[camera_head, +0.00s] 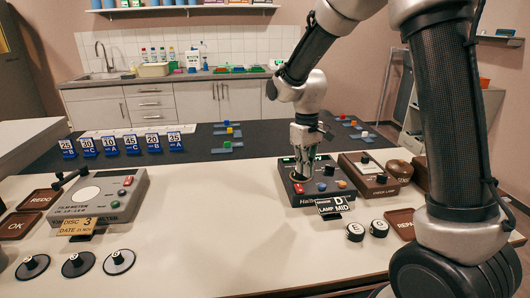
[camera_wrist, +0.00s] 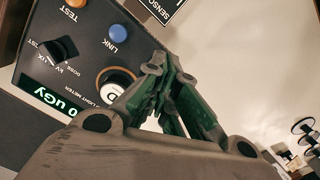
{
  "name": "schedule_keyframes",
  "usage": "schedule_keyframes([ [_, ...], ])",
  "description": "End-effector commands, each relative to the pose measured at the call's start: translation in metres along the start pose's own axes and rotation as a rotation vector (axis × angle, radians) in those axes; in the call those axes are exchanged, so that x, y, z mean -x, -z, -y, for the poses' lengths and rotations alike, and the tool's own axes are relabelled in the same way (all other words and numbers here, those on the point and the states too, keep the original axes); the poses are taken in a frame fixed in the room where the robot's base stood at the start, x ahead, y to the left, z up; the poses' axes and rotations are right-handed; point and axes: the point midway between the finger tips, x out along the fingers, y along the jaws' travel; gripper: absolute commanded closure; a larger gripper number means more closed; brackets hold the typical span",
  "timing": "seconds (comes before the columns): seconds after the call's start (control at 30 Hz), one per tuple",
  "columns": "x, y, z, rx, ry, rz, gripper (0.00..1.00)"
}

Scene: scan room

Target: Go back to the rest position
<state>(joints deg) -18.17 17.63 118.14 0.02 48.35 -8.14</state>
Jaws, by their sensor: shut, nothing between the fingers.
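My gripper (camera_head: 302,172) is shut and empty. In the head view it points down over the dark meter box (camera_head: 325,187) on the white table. In the wrist view its fingertips (camera_wrist: 168,68) are together, and the meter (camera_wrist: 80,45) lies beyond them, with a lit display, a black knob and blue and orange buttons. A round white-topped piece marked D (camera_wrist: 117,88) sits on the meter beside the fingers, partly hidden by them. I cannot tell whether the fingers touch it.
A grey film meter (camera_head: 100,195) stands at left, with loose discs (camera_head: 76,264) in front. A brown box (camera_head: 372,178) stands close right of the dark meter. A lamp sign (camera_head: 334,207) and two round pieces (camera_head: 367,230) lie in front. The table's middle (camera_head: 210,215) is clear.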

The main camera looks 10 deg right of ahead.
Motion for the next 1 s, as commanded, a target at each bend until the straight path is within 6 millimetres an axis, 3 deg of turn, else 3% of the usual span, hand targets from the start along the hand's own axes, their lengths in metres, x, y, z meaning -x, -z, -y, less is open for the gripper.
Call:
schedule_keyframes([
  [0.1, 0.015, -0.046, 0.001, -0.058, 0.004, 0.024, 1.00],
  [0.4, 0.073, -0.157, -0.009, -0.226, -0.001, -0.070, 1.00],
  [0.6, 0.099, -0.224, -0.012, -0.328, -0.016, -0.188, 1.00],
  [0.8, 0.116, -0.269, -0.013, -0.402, -0.046, -0.329, 1.00],
  [1.0, 0.134, -0.286, -0.016, -0.445, -0.073, -0.431, 1.00],
])
